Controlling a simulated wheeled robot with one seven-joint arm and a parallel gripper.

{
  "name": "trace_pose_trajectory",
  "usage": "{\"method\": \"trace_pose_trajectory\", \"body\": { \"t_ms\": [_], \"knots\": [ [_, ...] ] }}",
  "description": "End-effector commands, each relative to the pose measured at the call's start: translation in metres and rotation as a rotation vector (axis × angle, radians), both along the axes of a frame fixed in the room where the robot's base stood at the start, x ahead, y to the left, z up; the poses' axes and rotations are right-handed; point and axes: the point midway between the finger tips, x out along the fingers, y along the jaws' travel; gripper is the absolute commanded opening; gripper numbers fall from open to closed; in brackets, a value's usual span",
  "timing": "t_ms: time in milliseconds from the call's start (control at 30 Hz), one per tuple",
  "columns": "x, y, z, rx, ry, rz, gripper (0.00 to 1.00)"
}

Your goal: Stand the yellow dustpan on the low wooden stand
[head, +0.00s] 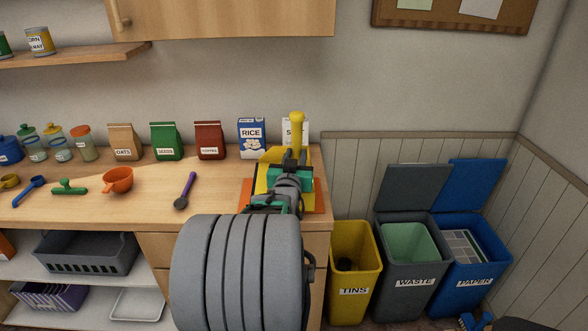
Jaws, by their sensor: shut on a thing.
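The yellow dustpan (297,121) is at the right end of the wooden counter, with its handle pointing up. Part of its yellow pan (262,176) shows to the left of my gripper. My gripper (292,160) is shut on the dustpan, and my arm covers much of it. I cannot tell whether the dustpan touches anything below. The low wooden stand cannot be made out clearly; an orange flat surface (320,196) shows on both sides of my wrist, and what lies on it is hidden.
A rice box (251,138) and a white packet (288,128) stand close behind the dustpan. Red (209,140), green (166,141) and tan bags (125,142) stand further left. A purple-handled spoon (186,190) lies left of my arm. Bins (354,262) stand right of the counter.

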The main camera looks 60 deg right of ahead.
Motion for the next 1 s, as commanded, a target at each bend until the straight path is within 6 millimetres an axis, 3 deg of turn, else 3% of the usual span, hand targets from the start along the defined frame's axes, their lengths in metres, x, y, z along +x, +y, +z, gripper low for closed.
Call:
{"method": "trace_pose_trajectory", "body": {
  "t_ms": [167, 300, 700, 733, 1000],
  "knots": [
    [0.009, -0.01, -0.016, -0.002, 0.0, 0.0, 0.0],
    [0.008, -0.01, -0.041, 0.0, 0.0, -0.001, 0.0],
    [0.008, -0.009, -0.048, -0.005, -0.002, 0.0, 0.0],
    [0.008, -0.009, -0.047, -0.002, -0.001, 0.0, 0.3],
    [0.008, -0.009, -0.047, -0.001, 0.0, 0.0, 0.49]
  ]
}}
